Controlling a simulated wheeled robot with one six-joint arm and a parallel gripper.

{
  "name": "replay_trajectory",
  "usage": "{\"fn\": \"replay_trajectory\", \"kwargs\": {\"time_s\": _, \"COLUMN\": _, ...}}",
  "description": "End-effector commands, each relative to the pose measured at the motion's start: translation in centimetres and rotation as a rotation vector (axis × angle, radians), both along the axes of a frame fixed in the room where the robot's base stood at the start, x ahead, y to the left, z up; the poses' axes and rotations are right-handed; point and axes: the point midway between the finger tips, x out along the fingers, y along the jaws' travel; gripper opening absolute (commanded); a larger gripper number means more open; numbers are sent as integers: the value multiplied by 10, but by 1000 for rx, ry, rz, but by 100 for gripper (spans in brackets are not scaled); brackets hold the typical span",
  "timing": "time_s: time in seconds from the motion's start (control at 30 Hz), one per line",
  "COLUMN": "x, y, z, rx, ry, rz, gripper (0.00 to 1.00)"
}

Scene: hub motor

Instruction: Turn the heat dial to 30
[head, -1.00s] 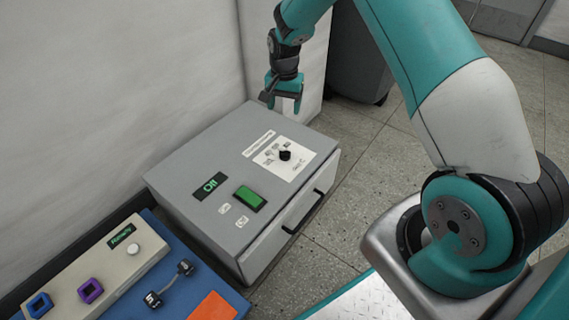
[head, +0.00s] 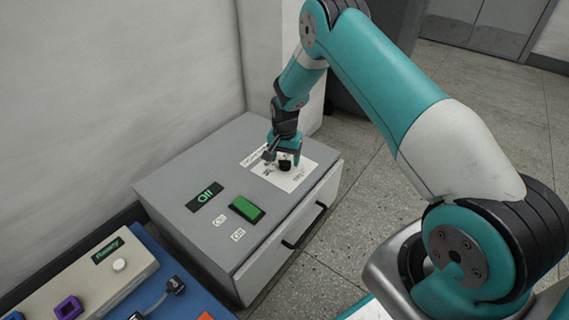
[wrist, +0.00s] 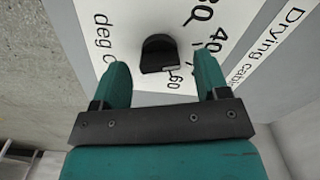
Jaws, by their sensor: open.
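The heat dial is a black knob (head: 285,165) on a white scale label (head: 297,178) on top of the grey drying cabinet (head: 170,190). In the wrist view the dial (wrist: 158,54) lies just beyond my fingertips, roughly midway between them, with "60" printed close by it and "40" to its right. My gripper (head: 284,160) is open and points down at the dial in the head view. It also shows in the wrist view (wrist: 160,75), with nothing between its fingers. Whether a finger touches the dial I cannot tell. The dial's exact setting is unclear.
The cabinet top also carries a green display (head: 205,196) and a green switch (head: 246,209). A front handle (head: 304,226) sticks out. A beige control panel (head: 95,275) on a blue surface stands at the lower left. The wall is close behind the cabinet.

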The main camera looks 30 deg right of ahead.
Motion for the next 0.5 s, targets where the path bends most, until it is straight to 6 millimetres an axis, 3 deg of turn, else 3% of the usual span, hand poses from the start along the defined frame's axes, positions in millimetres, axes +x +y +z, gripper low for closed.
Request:
{"fn": "replay_trajectory", "kwargs": {"time_s": 0.37, "x": 0, "y": 0, "z": -7, "rx": 0, "ry": 0, "rz": 0, "gripper": 68}}
{"fn": "replay_trajectory", "kwargs": {"time_s": 0.5, "x": 0, "y": 0, "z": -7, "rx": 0, "ry": 0, "rz": 0, "gripper": 40}}
